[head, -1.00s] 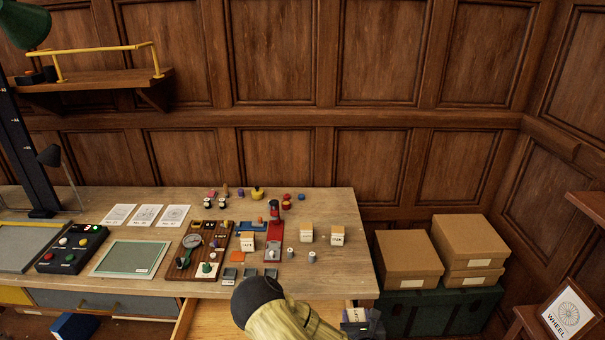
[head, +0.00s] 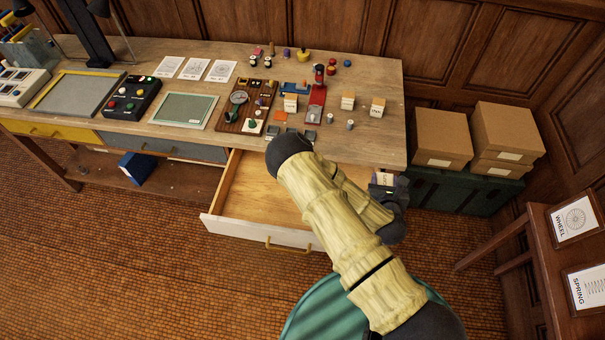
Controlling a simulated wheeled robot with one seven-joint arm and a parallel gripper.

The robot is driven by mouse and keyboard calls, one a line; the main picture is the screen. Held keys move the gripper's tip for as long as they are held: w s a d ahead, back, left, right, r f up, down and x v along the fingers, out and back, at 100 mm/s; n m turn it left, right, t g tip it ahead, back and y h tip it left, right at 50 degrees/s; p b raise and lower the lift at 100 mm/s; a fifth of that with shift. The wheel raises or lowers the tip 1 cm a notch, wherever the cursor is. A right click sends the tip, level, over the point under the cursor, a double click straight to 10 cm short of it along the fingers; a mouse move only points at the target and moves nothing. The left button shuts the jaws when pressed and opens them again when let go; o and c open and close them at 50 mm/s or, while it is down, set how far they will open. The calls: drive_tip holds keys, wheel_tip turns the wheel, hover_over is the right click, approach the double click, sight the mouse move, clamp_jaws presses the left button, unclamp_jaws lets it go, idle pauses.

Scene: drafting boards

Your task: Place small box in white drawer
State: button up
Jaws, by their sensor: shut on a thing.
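The white drawer (head: 228,226) is pulled open below the right part of the desk. Its pale wooden inside looks bare where it shows, and my arm hides its right part. My gripper (head: 385,188) is at the right end of the desk, just beyond the drawer's right side, partly hidden by my own arm. It is shut on the small box (head: 383,178), of which only a pale, labelled top part shows. Several other small pale boxes stand on the desk top, one of them near the right edge (head: 378,107).
The wooden desk top (head: 240,62) carries a green mat (head: 184,111), a button panel (head: 132,100) and small parts. Cardboard boxes (head: 442,137) stand on a green chest (head: 455,192) to the right. A small table with framed cards (head: 574,221) is at far right.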

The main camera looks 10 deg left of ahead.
sight(389, 177)
drive_tip(key=r+p, duration=0.1)
drive_tip(key=s+r+p, duration=0.1)
drive_tip(key=r+p, duration=0.3)
drive_tip(key=shift+s, duration=0.3)
drive_tip(key=shift+s+r+p, duration=0.3)
drive_tip(key=shift+r+p, duration=0.15)
drive_tip(key=shift+p, duration=0.35)
